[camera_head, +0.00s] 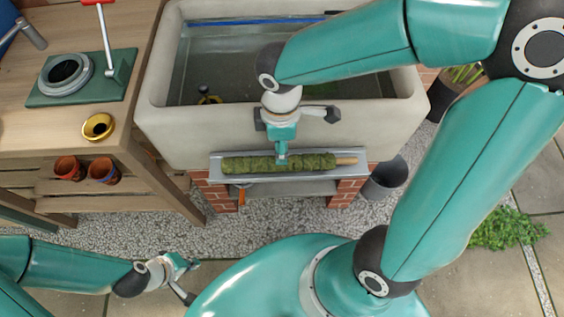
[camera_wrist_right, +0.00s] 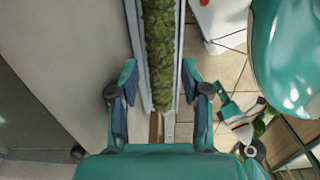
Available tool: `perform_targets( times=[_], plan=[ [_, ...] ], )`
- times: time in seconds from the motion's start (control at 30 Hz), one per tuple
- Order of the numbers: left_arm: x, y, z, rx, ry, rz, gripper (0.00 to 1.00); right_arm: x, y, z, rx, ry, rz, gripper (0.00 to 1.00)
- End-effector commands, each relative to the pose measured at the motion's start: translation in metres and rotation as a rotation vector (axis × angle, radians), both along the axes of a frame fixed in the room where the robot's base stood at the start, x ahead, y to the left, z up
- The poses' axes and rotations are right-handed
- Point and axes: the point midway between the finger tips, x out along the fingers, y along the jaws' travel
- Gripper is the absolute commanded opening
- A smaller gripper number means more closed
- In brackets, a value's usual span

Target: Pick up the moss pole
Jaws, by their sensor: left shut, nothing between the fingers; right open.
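The moss pole (camera_head: 247,164), a green mossy rod with a bare wooden end at the right, lies in a narrow grey tray (camera_head: 218,158) along the front of the sink. In the right wrist view the moss pole (camera_wrist_right: 159,50) runs up the picture between my fingers. My right gripper (camera_head: 281,158) is above the pole's middle, and its open fingers (camera_wrist_right: 161,88) stand either side of the tray with nothing held. My left gripper (camera_head: 191,275) is shut and empty, low at the left, well away from the pole.
The stone sink (camera_head: 170,130) stands behind the tray, on brick supports (camera_head: 347,190). A wooden bench (camera_head: 30,130) at the left carries a green press (camera_head: 118,82) and a brass ring (camera_head: 98,126). A dark bucket (camera_head: 385,180) stands right of the tray. Gravel lies in front.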

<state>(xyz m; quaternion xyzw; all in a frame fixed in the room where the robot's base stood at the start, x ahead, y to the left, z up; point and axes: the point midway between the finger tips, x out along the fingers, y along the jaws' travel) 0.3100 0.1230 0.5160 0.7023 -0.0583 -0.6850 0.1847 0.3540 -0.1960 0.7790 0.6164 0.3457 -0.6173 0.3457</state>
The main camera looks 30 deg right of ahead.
Motion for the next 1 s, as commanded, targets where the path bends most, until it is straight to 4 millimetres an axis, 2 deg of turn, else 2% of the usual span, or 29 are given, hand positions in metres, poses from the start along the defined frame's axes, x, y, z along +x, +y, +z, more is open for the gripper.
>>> perform_targets(
  times=[0.03, 0.27, 0.6, 0.87, 0.9, 1.0],
  plan=[
    [0.000, 0.000, -0.003, 0.000, 0.000, 0.000, 0.00, 0.000, 0.000, -0.008, -0.001, 0.003, 0.000, 0.47],
    [0.000, 0.000, -0.006, 0.000, 0.000, 0.000, 0.00, -0.001, 0.000, -0.021, 0.000, 0.002, -0.001, 0.47],
    [0.000, 0.000, -0.018, 0.000, 0.000, 0.000, 0.00, -0.001, -0.002, -0.064, 0.000, 0.002, -0.002, 0.47],
    [0.000, 0.000, -0.018, 0.000, 0.000, 0.000, 0.00, 0.000, -0.002, -0.066, 0.001, -0.001, -0.002, 0.47],
    [0.000, 0.000, -0.018, 0.000, 0.000, 0.000, 0.00, 0.000, -0.002, -0.066, 0.001, -0.001, -0.002, 0.45],
    [0.000, 0.000, -0.018, 0.000, 0.000, 0.000, 0.00, 0.000, -0.002, -0.066, 0.001, -0.001, -0.002, 0.29]
  ],
)
